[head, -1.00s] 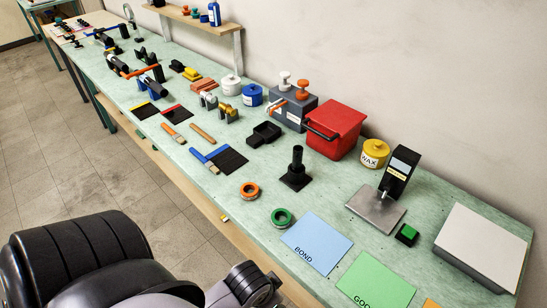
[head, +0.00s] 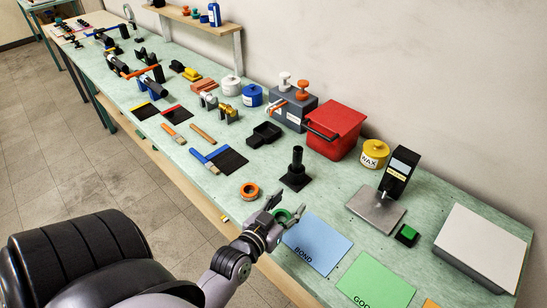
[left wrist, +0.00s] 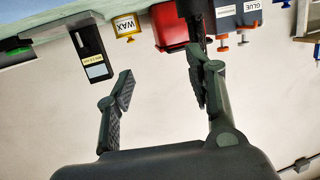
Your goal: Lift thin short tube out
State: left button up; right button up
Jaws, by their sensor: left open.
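I cannot pick out a thin short tube for certain in either view. A black upright post on a square base (head: 297,170) stands on the bench, beyond my left gripper; whether it holds a tube cannot be told. My left gripper (head: 288,207) is open and empty, in front of the post. In the head view it overlaps the green ring (head: 284,217) and partly hides it. In the left wrist view the open fingers (left wrist: 163,84) have only wall between them. My right gripper is not in view.
A blue BOND sheet (head: 318,244), an orange ring (head: 249,190) and a black tray (head: 264,135) lie nearby. Behind are a red bin (head: 335,127), a yellow WAX pot (head: 374,153) and a black device on a metal plate (head: 376,210). Bench around the post's base is clear.

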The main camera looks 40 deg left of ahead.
aim_at(296, 154)
pick_arm(q)
jog(key=a+r+n+t+y, duration=0.2)
jog(key=a+y, duration=0.1)
jog(key=a, duration=0.1)
jog(key=p+x, duration=0.1)
jog(key=x, duration=0.4)
jog(key=p+x, duration=0.1)
jog(key=x, duration=0.5)
jog(key=p+x, duration=0.1)
jog(key=x, duration=0.5)
jog(key=shift+w+a+f, duration=0.1)
jog(key=shift+a+f, duration=0.1)
jog(key=shift+f, duration=0.1)
grip_shut()
jog(key=shift+r, duration=0.1)
jog(key=shift+r+p, duration=3)
jog(key=shift+p, duration=0.1)
